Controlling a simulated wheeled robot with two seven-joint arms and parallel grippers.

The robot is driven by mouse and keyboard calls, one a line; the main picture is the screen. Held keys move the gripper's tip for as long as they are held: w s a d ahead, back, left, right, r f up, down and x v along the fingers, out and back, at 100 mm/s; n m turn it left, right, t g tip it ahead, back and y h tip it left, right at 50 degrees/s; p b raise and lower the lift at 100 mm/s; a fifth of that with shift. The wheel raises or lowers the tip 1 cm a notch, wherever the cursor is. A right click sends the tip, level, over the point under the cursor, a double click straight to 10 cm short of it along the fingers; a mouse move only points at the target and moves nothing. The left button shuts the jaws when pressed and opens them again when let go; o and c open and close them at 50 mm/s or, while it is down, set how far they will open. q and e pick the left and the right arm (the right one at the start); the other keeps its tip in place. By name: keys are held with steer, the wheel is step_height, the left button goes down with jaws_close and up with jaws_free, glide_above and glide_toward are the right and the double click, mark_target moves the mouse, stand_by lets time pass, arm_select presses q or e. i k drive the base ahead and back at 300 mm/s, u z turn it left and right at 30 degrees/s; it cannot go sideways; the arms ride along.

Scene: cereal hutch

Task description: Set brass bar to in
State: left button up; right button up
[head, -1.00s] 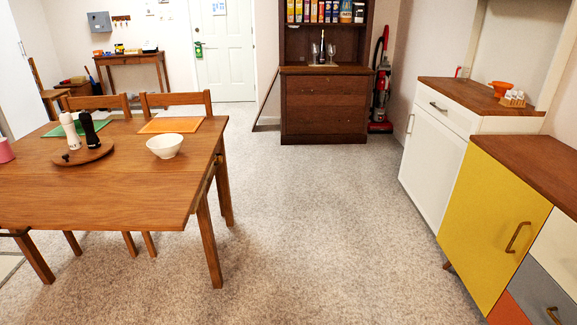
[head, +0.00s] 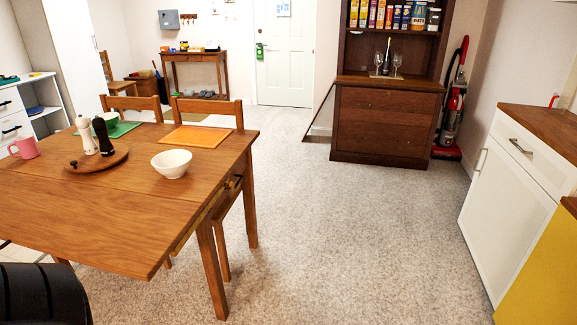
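A wooden drop-leaf table (head: 130,225) stands at the left. A small brass-coloured fitting (head: 233,183) shows on the table's right side, just under the top. It is too small to tell whether it is the brass bar or how it is set. A dark rounded part, which looks like mine, fills the bottom left corner below the table's near edge. Neither of my grippers shows, so I cannot see whether they hold anything.
A white bowl (head: 172,163), an orange mat (head: 195,137) and a pink mug (head: 24,147) are on the table. A dark wooden hutch (head: 385,120) stands at the back. A white cabinet (head: 513,195) stands right. Carpet between is clear.

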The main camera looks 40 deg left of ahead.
mark_target(231, 186)
steer(key=u, duration=0.45)
steer(key=i, duration=1.8)
steer(key=u, duration=1.9)
steer(key=i, duration=0.6)
steer(key=u, duration=0.4)
